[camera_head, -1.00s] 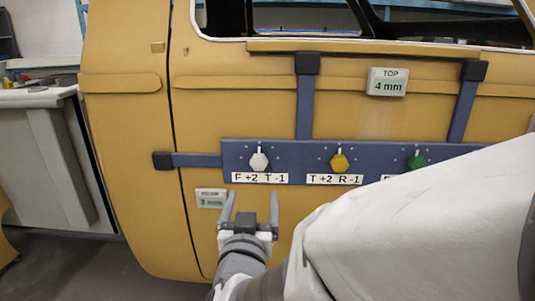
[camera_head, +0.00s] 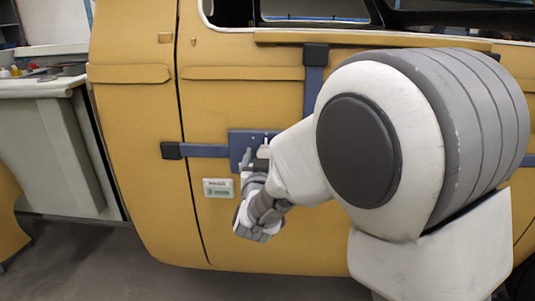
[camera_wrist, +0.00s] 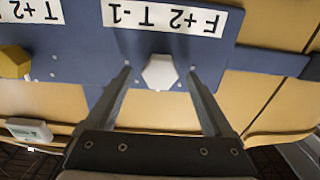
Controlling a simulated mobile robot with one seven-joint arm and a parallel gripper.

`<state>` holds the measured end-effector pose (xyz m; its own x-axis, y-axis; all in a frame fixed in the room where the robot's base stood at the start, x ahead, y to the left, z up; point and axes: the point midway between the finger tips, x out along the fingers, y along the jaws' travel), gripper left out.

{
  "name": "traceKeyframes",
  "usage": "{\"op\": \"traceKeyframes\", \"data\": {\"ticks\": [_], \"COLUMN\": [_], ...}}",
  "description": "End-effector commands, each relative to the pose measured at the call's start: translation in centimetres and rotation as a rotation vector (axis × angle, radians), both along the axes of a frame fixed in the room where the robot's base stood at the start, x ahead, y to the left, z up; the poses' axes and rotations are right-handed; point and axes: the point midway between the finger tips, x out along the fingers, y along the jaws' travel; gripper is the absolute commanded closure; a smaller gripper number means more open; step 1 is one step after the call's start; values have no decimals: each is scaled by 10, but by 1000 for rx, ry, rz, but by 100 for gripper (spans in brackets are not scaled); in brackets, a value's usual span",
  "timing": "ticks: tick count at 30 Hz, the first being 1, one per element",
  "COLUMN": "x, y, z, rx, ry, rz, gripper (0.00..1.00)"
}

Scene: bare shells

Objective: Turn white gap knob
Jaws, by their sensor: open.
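The white knob (camera_wrist: 160,73) is a hexagonal knob on a blue panel (camera_wrist: 90,45), beside a label reading F +2 T -1 (camera_wrist: 165,16). The wrist view shows it upside down. My gripper (camera_wrist: 160,76) is open, with one finger on each side of the knob and a visible gap on both sides; I cannot tell how deep the fingertips reach. In the head view my gripper (camera_head: 255,158) is at the panel's left end, and my arm and gripper mostly hide the knob. A small display (camera_head: 217,188) is below left of it; its reading is too small to read now.
A yellow knob (camera_wrist: 14,62) is beside the white one on the panel. The yellow vehicle body (camera_head: 140,120) is behind the panel. My arm covers the panel's right part in the head view. A workbench (camera_head: 45,85) stands at left.

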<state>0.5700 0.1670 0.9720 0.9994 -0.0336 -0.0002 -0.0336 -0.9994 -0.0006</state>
Motion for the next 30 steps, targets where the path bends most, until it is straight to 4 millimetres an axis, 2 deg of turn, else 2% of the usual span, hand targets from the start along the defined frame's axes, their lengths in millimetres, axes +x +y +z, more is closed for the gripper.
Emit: {"op": "traceKeyframes", "data": {"ticks": [3,11,14,25,26,30], "x": [6,7,7,7,7,7], "y": [-1,-1,-1,0,0,0], "z": [0,0,0,0,0,0], "rx": [-1,0,0,0,0,-6], "ry": [0,0,0,0,0,0], "rz": [-1,-1,-1,0,0,0], "gripper": [14,14,28,94,98,98]}}
